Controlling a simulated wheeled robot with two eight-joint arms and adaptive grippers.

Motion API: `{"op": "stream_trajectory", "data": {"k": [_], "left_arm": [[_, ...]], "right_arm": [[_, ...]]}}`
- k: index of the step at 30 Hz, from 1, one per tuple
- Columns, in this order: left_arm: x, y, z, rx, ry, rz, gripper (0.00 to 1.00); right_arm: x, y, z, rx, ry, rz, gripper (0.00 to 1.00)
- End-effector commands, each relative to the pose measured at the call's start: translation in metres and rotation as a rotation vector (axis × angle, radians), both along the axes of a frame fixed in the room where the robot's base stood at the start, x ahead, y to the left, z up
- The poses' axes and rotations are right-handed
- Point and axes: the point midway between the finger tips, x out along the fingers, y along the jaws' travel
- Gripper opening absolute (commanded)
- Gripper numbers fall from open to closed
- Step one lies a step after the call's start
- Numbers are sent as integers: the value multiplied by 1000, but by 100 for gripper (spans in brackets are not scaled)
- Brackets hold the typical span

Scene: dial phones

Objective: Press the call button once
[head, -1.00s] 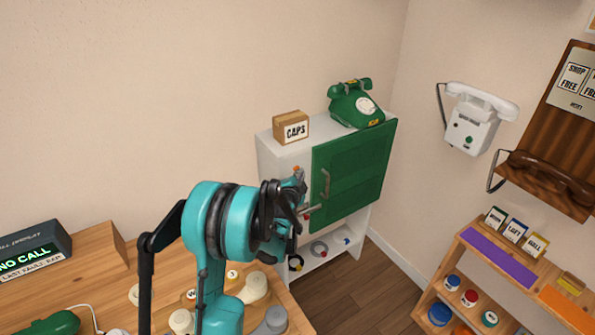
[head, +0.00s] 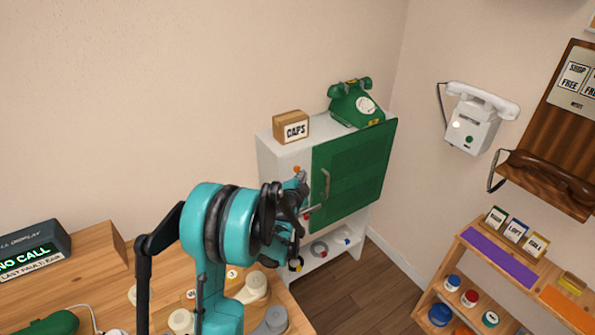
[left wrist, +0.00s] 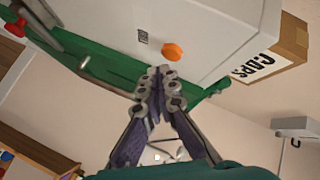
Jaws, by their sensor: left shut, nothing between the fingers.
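An orange round button-like piece (head: 297,168) sits on the white cabinet's narrow side, beside the green door. It also shows in the left wrist view (left wrist: 172,52). I cannot read a label that marks it as the call button. My left gripper (head: 303,179) is shut and empty in front of the cabinet, close to the orange piece. In the left wrist view its fingertips (left wrist: 160,74) are together, just below the orange piece; contact does not show.
The green cabinet door (head: 352,175) with its handle is close to my left gripper. A CAPS box (head: 291,127) and a green dial phone (head: 356,103) stand on top. A display reading NO CALL (head: 28,250) and several handset parts are on the wooden table (head: 95,255).

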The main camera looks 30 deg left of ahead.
Motion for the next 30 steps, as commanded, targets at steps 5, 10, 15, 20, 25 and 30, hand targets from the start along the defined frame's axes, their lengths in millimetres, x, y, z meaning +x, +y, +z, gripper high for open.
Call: {"op": "stream_trajectory", "data": {"k": [5, 10, 15, 20, 25, 30], "left_arm": [[0, 0, 0, 0, 0, 0, 0], [-2, -3, 0, 2, 1, -1, 0], [-10, -18, -1, 2, 1, -2, 0], [-18, -32, -1, 1, 2, -2, 0], [-25, -42, 0, 1, 1, -1, 0], [-26, -43, 0, 0, 0, 0, 0]], "right_arm": [[0, 0, 0, 0, 0, 0, 40], [0, 0, -1, 0, 0, 0, 40], [0, 0, -3, 0, 0, 0, 40], [0, 0, -5, 0, 0, 0, 40], [0, 0, -7, 0, 0, 0, 40], [0, 0, -7, 0, 0, 0, 40]]}}
